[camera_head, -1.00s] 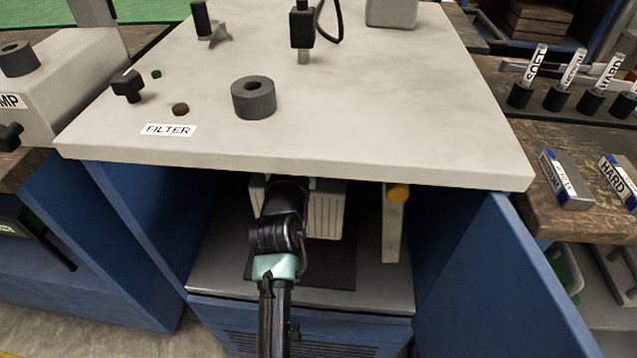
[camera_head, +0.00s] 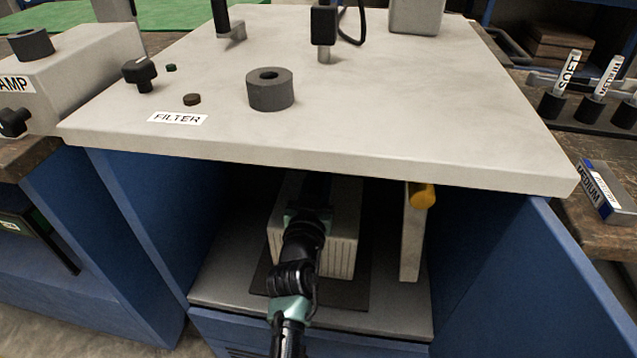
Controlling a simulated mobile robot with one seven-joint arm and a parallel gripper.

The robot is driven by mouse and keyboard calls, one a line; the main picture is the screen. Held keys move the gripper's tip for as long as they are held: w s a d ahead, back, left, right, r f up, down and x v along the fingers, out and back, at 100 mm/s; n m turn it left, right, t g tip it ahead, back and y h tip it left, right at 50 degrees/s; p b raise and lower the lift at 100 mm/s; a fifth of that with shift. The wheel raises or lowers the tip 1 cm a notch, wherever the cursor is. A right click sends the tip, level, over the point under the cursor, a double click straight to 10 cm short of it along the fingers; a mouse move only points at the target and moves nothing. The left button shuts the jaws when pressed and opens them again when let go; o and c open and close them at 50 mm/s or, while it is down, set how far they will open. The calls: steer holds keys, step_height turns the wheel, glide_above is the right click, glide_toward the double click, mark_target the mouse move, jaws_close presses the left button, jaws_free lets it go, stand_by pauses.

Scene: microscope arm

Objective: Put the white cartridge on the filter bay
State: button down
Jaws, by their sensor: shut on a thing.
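The white cartridge (camera_head: 342,245) is a pale box with a ribbed front, inside the open blue cabinet under the worktop. My gripper (camera_head: 314,203) reaches in from the front and is shut on it, over its upper part; the fingertips are dark and partly hidden. A dark flat pad (camera_head: 352,294) lies on the cabinet floor below the cartridge. I cannot tell whether the cartridge touches it. A FILTER label (camera_head: 177,118) is on the worktop at the front left. Which surface is the filter bay is not marked clearly.
The worktop (camera_head: 400,150) overhangs the arm closely. An upright pale panel with a yellow knob (camera_head: 422,195) stands right of the cartridge. An open blue door (camera_head: 510,275) is at the right. A dark ring (camera_head: 270,90) and knobs stand on the worktop.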

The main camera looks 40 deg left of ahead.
steer(key=shift+r, duration=0.3)
steer(key=shift+f, duration=0.1)
steer(key=c, duration=0.6)
jaws_free()
steer(key=shift+f, duration=0.2)
steer(key=shift+r, duration=0.1)
steer(key=shift+s, duration=0.15)
steer(key=p+v, duration=0.1)
steer(key=v, duration=1)
steer(key=shift+s+d+p, duration=0.2)
steer(key=shift+s+p, duration=0.15)
steer(key=shift+p, duration=0.05)
